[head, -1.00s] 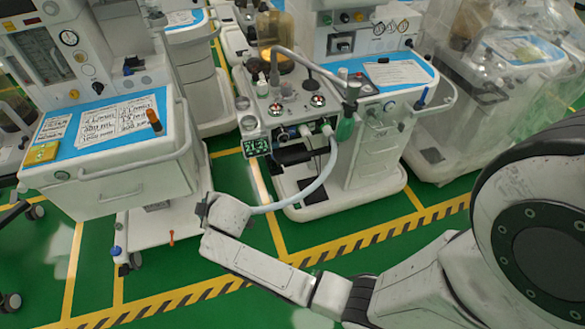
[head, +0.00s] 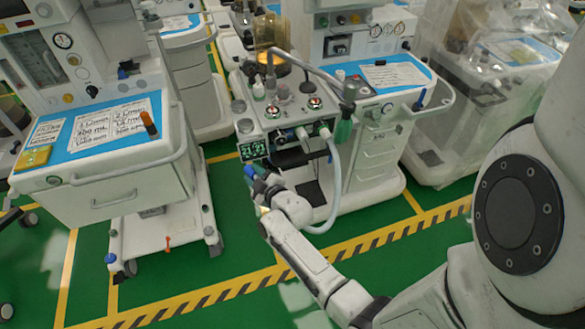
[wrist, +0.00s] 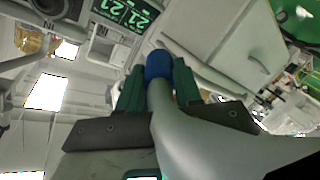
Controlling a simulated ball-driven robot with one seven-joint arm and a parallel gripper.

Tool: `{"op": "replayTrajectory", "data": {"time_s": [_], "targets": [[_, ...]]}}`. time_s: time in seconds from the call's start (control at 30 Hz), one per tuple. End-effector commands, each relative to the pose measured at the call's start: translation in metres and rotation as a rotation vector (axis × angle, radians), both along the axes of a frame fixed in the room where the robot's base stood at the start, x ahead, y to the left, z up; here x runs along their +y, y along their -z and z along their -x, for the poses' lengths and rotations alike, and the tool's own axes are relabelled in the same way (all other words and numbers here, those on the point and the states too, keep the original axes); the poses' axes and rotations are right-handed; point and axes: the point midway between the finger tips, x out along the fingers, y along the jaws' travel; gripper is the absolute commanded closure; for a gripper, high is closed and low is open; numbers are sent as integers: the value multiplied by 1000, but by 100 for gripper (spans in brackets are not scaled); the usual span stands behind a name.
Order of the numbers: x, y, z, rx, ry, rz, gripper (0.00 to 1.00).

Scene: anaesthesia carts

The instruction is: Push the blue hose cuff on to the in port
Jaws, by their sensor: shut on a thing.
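The blue cuff (head: 250,172) on the end of the pale hose (head: 335,185) is held in my gripper (head: 259,181), just below the lit display of the middle cart. In the wrist view the blue cuff (wrist: 159,66) stands beyond the fingertips of my gripper (wrist: 159,90), which is shut on the hose end just behind it. A dark round port (wrist: 49,5) shows at the top left of the wrist view, beside a small "IN" label. The cuff is apart from it. In the head view the port area (head: 281,137) is small and its label cannot be read.
The middle cart's display (head: 252,149) is close to the cuff. The hose's other end joins a fitting (head: 325,132) to the right on the same cart. Another cart (head: 100,200) stands at the left. Green floor shows between the carts.

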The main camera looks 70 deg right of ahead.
Motion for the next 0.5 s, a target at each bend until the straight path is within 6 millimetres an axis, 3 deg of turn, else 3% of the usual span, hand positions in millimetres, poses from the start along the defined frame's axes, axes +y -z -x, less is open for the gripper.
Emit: {"op": "replayTrajectory", "data": {"time_s": [0.5], "targets": [[-38, 2, 42, -83, 140, 59, 95]]}}
